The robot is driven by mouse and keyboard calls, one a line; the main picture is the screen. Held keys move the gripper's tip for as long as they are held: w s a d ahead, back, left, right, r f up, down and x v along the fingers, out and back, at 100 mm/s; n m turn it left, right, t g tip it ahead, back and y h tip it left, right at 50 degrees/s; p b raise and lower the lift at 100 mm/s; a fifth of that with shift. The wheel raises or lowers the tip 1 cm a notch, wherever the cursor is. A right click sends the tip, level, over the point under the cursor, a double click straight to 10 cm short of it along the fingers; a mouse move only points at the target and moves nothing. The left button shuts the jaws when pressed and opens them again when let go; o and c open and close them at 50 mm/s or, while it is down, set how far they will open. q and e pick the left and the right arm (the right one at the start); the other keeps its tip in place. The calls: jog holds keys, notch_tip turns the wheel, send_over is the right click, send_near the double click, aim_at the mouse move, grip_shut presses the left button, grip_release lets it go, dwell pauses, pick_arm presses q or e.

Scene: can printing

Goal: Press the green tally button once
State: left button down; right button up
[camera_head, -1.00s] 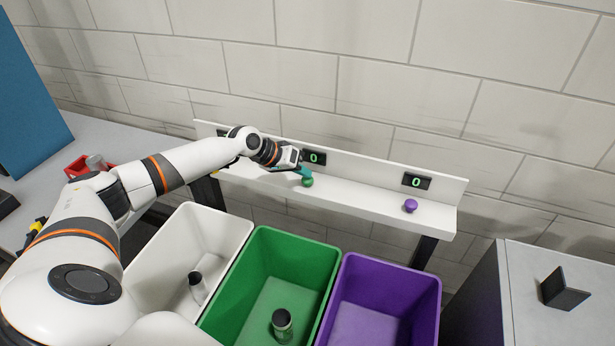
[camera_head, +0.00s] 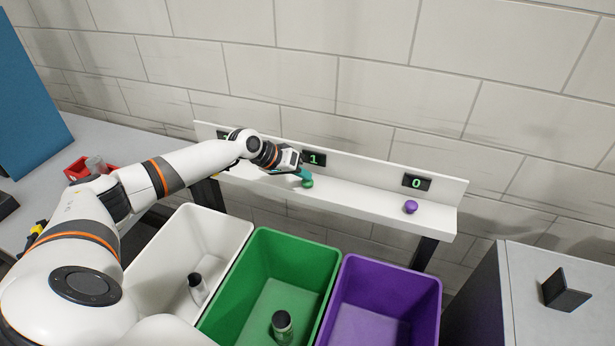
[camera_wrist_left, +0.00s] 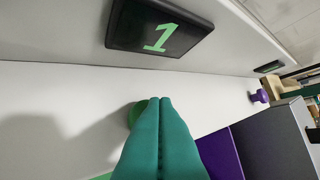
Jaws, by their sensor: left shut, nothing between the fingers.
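The green tally button (camera_head: 307,183) sits on the white shelf (camera_head: 350,197) in front of a small black display (camera_head: 314,159) that reads 1. My left gripper (camera_head: 304,175) is shut and empty, its green fingertips at the top of the button; the head view cannot settle whether they touch it. In the left wrist view the shut fingers (camera_wrist_left: 160,105) cover most of the green button (camera_wrist_left: 136,112), and the display (camera_wrist_left: 160,27) above also reads 1. My right gripper is not in view.
A purple button (camera_head: 410,206) stands further right under a display (camera_head: 416,182) reading 0. White (camera_head: 236,226), green (camera_head: 330,262) and purple (camera_head: 434,290) bins stand below the shelf. The white and green bins each hold a can. A grey cabinet (camera_head: 535,260) is at right.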

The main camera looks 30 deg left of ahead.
aim_at(302, 181)
pick_arm(q)
jog(key=shift+r+p, duration=0.85)
jog(key=shift+r, duration=0.3)
notch_tip(302, 181, up, 5)
jog(key=p, duration=0.4)
dwell(0.5)
